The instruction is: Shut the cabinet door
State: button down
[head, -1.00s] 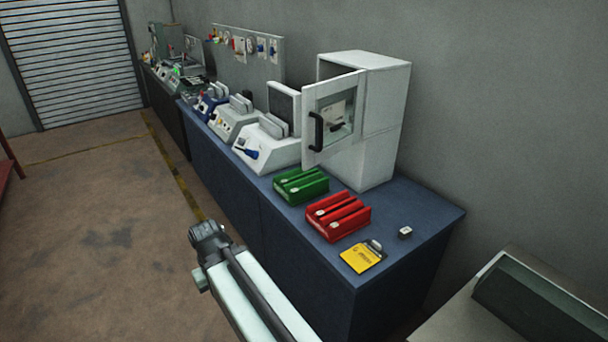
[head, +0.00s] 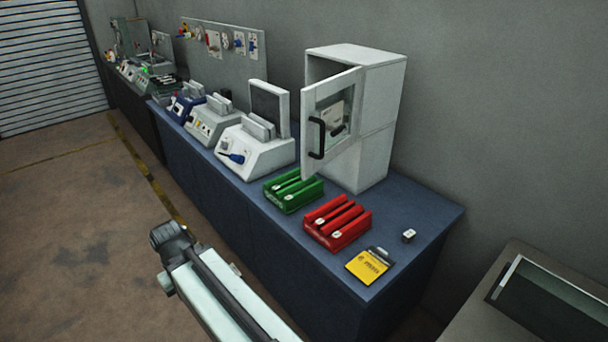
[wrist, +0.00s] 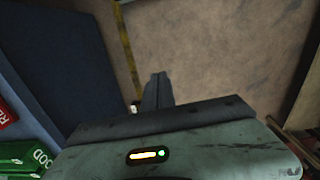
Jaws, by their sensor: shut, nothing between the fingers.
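The white cabinet (head: 378,105) stands on the blue bench against the wall. Its door (head: 309,130) is partly open, swung out towards the front of the bench. The door has a glass window and a black vertical handle (head: 317,138) near its free edge. In the wrist view my gripper (wrist: 158,80) is shut and empty, pointing down over the floor beside the bench. It is apart from the door and handle. My arm crosses the bottom of the head view, where the fingers cannot be made out. The cabinet is not in the wrist view.
A green case (head: 293,190) and a red case (head: 338,223) lie on the bench in front of the cabinet. A yellow packet (head: 369,264) and a small white block (head: 408,236) lie nearer. White and blue machines (head: 254,146) stand left. The floor (head: 75,240) left is open.

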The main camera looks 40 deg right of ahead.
jog(key=shift+w+r, duration=0.1)
jog(key=d+r+m+t+y+b, duration=0.25)
jog(key=d+m+t, duration=0.2)
jog(key=d, duration=0.85)
jog(key=d+r+m+t+y+b, duration=0.25)
jog(key=d+m+y, duration=0.2)
jog(key=d, duration=0.75)
jog(key=s+d+r+m+t+h+b, duration=0.1)
jog(key=s+d+r+m+t, duration=0.1)
jog(key=s+d+r+t, duration=0.45)
jog(key=s+d+r+m+t+h, duration=0.1)
jog(key=s+d+r+m+h, duration=0.2)
jog(key=d, duration=0.7)
jog(key=s+d+r+m+t+b, duration=0.1)
jog(key=s+d+r+m+t, duration=0.15)
jog(key=s+d, duration=0.5)
jog(key=w+a, duration=0.1)
jog(key=w, duration=1.3)
jog(key=shift+w+a+t, duration=0.25)
jog(key=shift+w+t, duration=0.15)
jog(key=shift+r, duration=0.1)
jog(key=shift+h, duration=0.4)
